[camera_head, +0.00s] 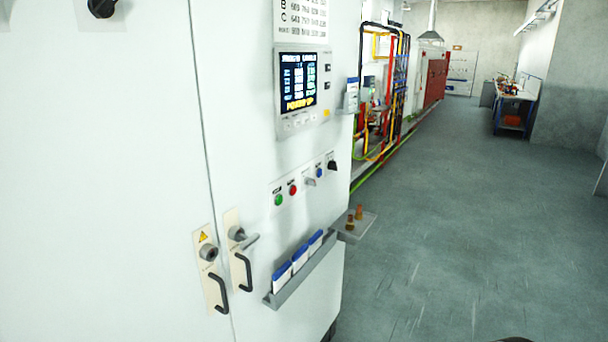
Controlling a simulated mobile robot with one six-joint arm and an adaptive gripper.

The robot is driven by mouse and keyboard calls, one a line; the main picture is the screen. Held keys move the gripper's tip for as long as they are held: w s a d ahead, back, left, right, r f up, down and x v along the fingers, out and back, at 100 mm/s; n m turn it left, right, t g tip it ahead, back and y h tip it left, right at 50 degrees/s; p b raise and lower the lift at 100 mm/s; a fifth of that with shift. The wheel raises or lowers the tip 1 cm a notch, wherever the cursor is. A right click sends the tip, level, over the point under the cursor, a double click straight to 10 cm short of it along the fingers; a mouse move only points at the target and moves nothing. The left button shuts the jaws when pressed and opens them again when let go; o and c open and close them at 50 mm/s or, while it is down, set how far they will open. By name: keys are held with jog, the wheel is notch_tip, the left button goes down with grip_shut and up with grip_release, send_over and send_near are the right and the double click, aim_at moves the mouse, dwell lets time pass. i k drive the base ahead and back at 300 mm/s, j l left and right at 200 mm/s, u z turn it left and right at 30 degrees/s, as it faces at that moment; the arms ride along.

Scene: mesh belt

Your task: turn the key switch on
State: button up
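The light cabinet (245,130) fills the left and middle of the view. A row of small controls runs along its right door: a green button (279,200), a red button (293,190), a grey key-like switch (310,181), a blue button (319,173) and a black knob (332,165). The grey switch looks like the key switch, but it is too small to read its position or label. My gripper is not in view.
A lit display (299,82) is above the controls. Two door handles (243,273) and a grey rack (303,270) with blue-topped booklets stick out below. A small plate (360,224) with copper-coloured pieces juts out at right. The floor (450,210) to the right is clear.

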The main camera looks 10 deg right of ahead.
aim_at(307, 180)
jog(key=i+j+z, duration=0.15)
jog(key=i, duration=0.95)
